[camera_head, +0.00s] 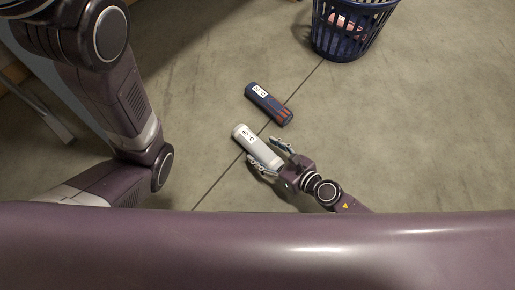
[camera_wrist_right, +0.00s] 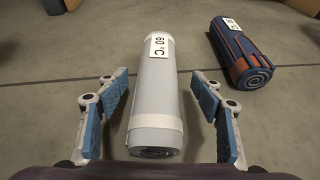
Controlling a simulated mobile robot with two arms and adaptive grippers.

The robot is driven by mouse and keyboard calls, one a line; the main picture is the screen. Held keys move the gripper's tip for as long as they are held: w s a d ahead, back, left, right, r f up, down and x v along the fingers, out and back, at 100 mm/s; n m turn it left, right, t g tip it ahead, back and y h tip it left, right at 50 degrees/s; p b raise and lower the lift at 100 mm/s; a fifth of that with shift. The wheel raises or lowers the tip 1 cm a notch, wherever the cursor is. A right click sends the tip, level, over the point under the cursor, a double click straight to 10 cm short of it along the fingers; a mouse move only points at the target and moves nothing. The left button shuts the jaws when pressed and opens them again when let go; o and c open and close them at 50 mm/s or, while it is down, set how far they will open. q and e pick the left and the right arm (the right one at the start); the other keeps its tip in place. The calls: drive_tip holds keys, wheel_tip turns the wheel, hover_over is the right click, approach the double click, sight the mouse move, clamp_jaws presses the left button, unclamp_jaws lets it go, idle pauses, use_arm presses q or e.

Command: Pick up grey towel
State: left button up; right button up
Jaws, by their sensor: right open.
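The grey towel (camera_head: 258,148) is a rolled, light grey cylinder with a 60 °C label, lying on the floor. In the right wrist view the grey towel (camera_wrist_right: 154,95) lies lengthwise between the fingers, with its near end closest to my palm. My right gripper (camera_head: 269,157) is open, with one finger on each side of the roll's near end. In the right wrist view gaps show between the roll and both fingers of my right gripper (camera_wrist_right: 160,115). My left arm shows at the left of the head view, but its gripper is out of view.
A dark blue rolled towel (camera_head: 268,104) with orange stripes and a label lies just beyond the grey one, and also shows in the wrist view (camera_wrist_right: 240,52). A blue basket (camera_head: 352,40) with pinkish cloth inside stands at the top right. The concrete floor around is mostly clear.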

sight(257, 147)
drive_tip(key=x, duration=0.3)
drive_tip(key=shift+a+f, duration=0.3)
drive_tip(key=shift+w+r, duration=0.1)
drive_tip(key=c, duration=1.4)
